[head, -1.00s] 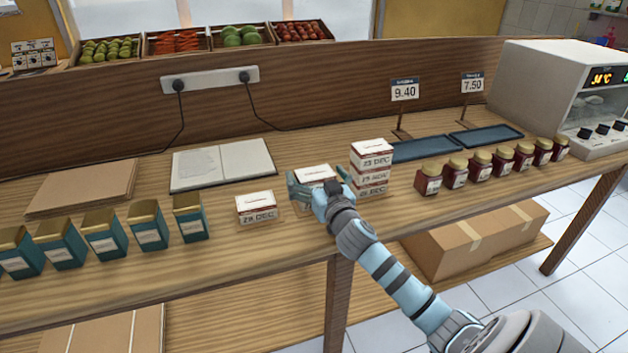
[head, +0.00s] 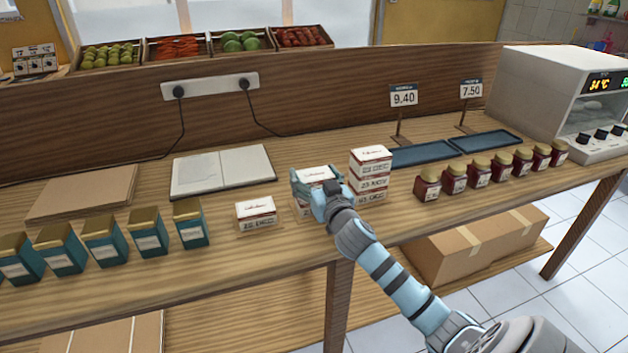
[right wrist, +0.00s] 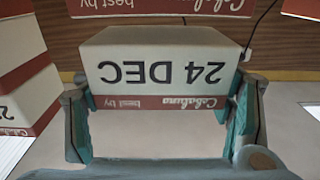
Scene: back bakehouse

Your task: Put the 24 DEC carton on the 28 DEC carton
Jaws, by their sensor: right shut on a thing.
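The 24 DEC carton (right wrist: 160,72), white with a red band, sits upside down in the right wrist view between the fingers of my right gripper (right wrist: 162,120), which is shut on it. In the head view my right gripper (head: 320,188) holds this carton (head: 316,174) between a lone carton and a stack. Another carton (right wrist: 160,6) shows in part beyond it in the right wrist view, its date cut off. The lone carton (head: 256,214) and the stack of three (head: 371,172) have dates too blurred to read surely, so I cannot tell which is 28 DEC. My left gripper is out of view.
The stack stands close to the right of my gripper. Teal tins (head: 148,232) line the left, red jars (head: 455,177) the right. Price signs (head: 403,96) and blue trays (head: 424,152) stand at the back right.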

